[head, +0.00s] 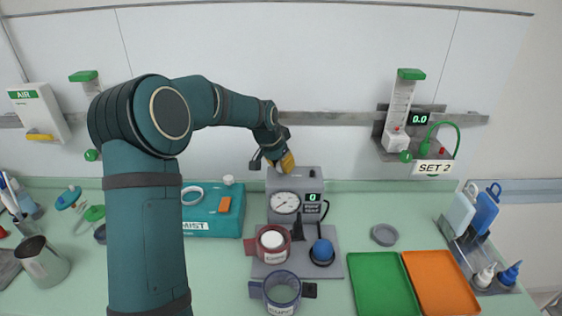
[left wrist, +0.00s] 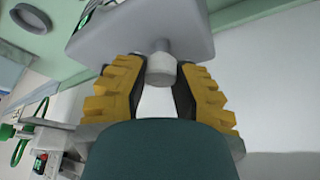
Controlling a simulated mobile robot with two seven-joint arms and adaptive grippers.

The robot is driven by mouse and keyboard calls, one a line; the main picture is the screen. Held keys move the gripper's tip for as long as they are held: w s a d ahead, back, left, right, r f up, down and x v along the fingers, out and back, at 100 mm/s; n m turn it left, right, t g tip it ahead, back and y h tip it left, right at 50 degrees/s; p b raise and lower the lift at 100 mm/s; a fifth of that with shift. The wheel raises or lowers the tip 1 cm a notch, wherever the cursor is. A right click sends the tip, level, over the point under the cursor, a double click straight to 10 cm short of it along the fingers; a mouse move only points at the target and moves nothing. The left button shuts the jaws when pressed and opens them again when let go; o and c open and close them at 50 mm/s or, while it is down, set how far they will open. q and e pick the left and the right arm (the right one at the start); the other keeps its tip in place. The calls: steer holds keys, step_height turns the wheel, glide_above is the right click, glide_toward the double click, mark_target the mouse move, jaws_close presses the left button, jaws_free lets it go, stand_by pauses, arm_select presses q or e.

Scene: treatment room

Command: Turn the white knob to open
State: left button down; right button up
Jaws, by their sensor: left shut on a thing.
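A white knob (left wrist: 161,70) sticks out from a grey device (left wrist: 140,28) in the left wrist view. In the head view the grey device (head: 292,182) stands at the back middle of the counter, with a dial and a green "0" display on its front. My left gripper (head: 284,163) is at the top of this device, and it hides the knob there. In the left wrist view its yellow fingers (left wrist: 162,82) stand on both sides of the knob and are shut on it. My right gripper is not in view.
A teal box (head: 205,226) with a small white cap (head: 228,180) stands left of the device. A red-rimmed container (head: 251,246) and a blue mug (head: 256,290) stand in front. Green (head: 383,285) and orange (head: 440,283) trays lie to the right. The wall rail is behind.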

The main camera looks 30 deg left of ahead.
arm_select(q)
steer(key=shift+f+m, duration=0.1)
steer(key=shift+m, duration=0.4)
steer(key=c, duration=0.7)
jaws_free()
steer(key=v, duration=1.2)
steer(key=shift+w+a, duration=0.15)
